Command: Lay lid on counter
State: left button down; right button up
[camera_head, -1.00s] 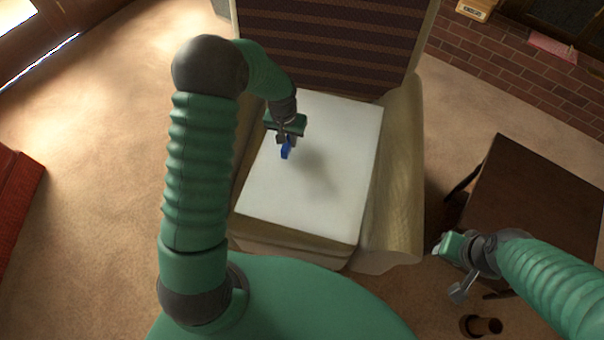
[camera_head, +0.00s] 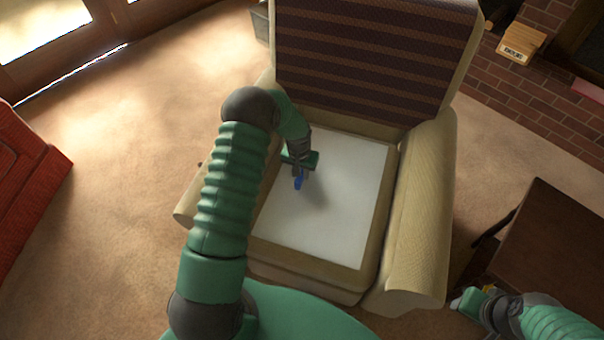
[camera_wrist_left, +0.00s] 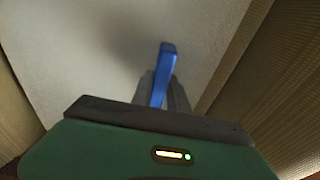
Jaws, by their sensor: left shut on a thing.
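A small blue piece (camera_head: 298,182), which I take to be the lid, is held in my left gripper (camera_head: 298,170). In the left wrist view the blue piece (camera_wrist_left: 166,75) looks like a narrow bar seen edge-on between the dark fingers (camera_wrist_left: 160,92). It is over a flat white surface (camera_head: 330,225), which I take to be the counter, lying on the armchair seat. I cannot tell whether the piece touches it.
The beige armchair (camera_head: 420,200) has raised arms on both sides and a striped back (camera_head: 370,60) behind the white surface. A dark table (camera_head: 545,235) stands at the right, close to my right arm. The white surface's front and right parts are bare.

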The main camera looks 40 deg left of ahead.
pick_arm(q)
jog(key=c, duration=1.3)
grip_release()
jog(key=shift+a, duration=0.25)
jog(key=shift+c, duration=0.2)
jog(key=shift+o, duration=0.3)
jog(key=shift+d, duration=0.1)
jog(key=shift+r, duration=0.2)
